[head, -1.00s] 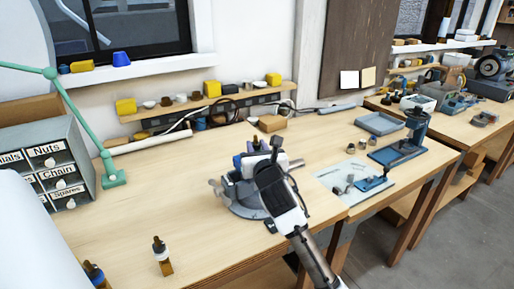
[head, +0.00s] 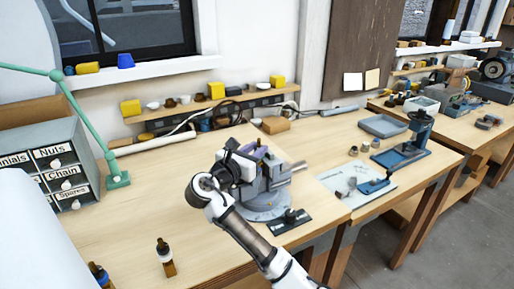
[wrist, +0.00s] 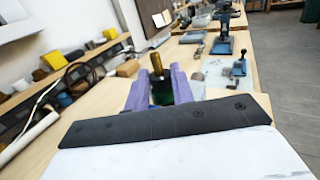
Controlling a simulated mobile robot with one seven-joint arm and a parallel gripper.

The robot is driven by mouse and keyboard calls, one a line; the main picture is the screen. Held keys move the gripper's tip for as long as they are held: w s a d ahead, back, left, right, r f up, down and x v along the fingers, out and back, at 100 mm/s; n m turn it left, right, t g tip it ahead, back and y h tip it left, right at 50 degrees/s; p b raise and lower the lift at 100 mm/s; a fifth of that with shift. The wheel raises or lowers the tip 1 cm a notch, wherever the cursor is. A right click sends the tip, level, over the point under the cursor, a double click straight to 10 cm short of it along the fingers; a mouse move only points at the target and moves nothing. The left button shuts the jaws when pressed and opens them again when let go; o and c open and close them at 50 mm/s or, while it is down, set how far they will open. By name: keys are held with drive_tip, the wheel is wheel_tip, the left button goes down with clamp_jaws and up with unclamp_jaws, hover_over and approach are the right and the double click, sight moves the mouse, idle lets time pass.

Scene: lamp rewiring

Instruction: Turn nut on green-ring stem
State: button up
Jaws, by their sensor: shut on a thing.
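My gripper (wrist: 160,80) has its purple fingers closed in on both sides of an upright stem (wrist: 155,62), whose upper part is brass-coloured with a darker top. A dark green part (wrist: 161,94) shows between the fingers. The fingers largely hide the nut, so its outline does not show. In the head view my gripper (head: 256,151) is at the top of the grey vise (head: 275,178), with my wrist to its left. The stem is hardly readable there behind my gripper.
Right of the vise are a pale mat (head: 338,178), a blue stand (head: 410,150) and a tray (head: 383,126). The table's left middle is clear.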

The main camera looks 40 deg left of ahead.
drive_tip(key=m+h, duration=0.1)
drive_tip(key=h, duration=0.1)
drive_tip(key=m+h, duration=0.1)
drive_tip(key=h, duration=0.1)
drive_tip(key=m+h, duration=0.1)
drive_tip(key=h, duration=0.1)
drive_tip(key=shift+a+r+m+g, duration=0.1)
drive_tip(key=shift+a+m+g, duration=0.2)
drive_tip(key=shift+a+m, duration=0.1)
drive_tip(key=m+h, duration=0.1)
drive_tip(key=h, duration=0.1)
drive_tip(key=m+g+h, duration=0.2)
drive_tip(key=m+h, duration=0.1)
drive_tip(key=shift+w+a+h, duration=0.1)
drive_tip(key=shift+a+h, duration=0.15)
drive_tip(key=shift+h, duration=0.05)
drive_tip(key=shift+w+a+m+g+h+b, duration=0.15)
drive_tip(key=shift+m+g+h+b, duration=0.35)
drive_tip(key=shift+m+g+h, duration=0.95)
drive_tip(key=shift+g+h, duration=0.25)
drive_tip(key=shift+w+r+m+g+h+b, duration=0.1)
drive_tip(key=shift+w+m+g+h+b, duration=0.1)
drive_tip(key=shift+m+g+h+b, duration=0.9)
drive_tip(key=o, duration=1)
